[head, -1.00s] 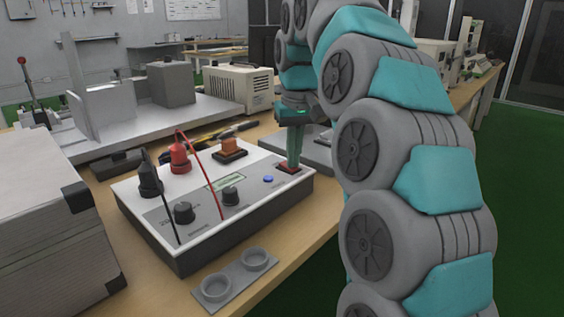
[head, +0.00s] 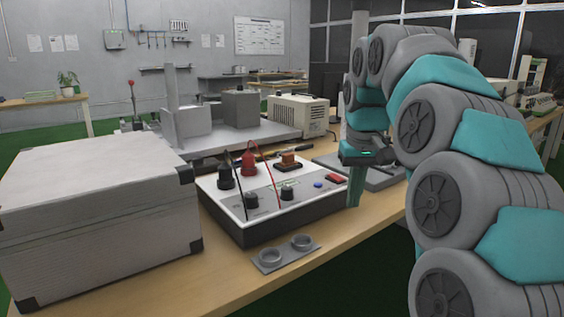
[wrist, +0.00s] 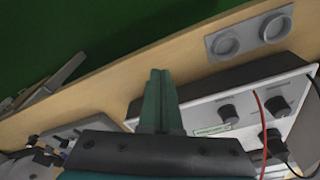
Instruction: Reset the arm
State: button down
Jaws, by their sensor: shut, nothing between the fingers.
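My arm (head: 432,132) curves in from the right in the head view. My gripper (head: 353,204) points down at the right front side of the white-and-grey test box (head: 250,237), close to the table's front edge. Its green fingers are together and empty. In the wrist view the gripper (wrist: 160,76) shows its closed fingers beside the box (wrist: 204,112). The box carries a red switch (head: 336,178), a blue button (head: 318,185), dark knobs (head: 251,200), and black and red plugs with leads.
A large white case (head: 95,205) stands left of the box. A grey two-ring holder (head: 286,254) lies in front of the box on the wooden table (head: 222,283). A grey fixture (head: 187,125) and a beige instrument (head: 298,116) stand behind. Green floor (wrist: 60,40) lies beyond the table edge.

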jog(key=s+f+g, duration=0.1)
jog(key=s+f, duration=0.6)
jog(key=s, duration=0.5)
jog(key=s+f+g, duration=0.1)
jog(key=s+f, duration=0.7)
jog(key=s, duration=0.4)
jog(key=s+f+m+g, duration=0.1)
jog(key=s+f, duration=0.7)
jog(key=s, duration=0.3)
jog(key=shift+s+g, duration=0.3)
jog(key=shift+s, duration=0.1)
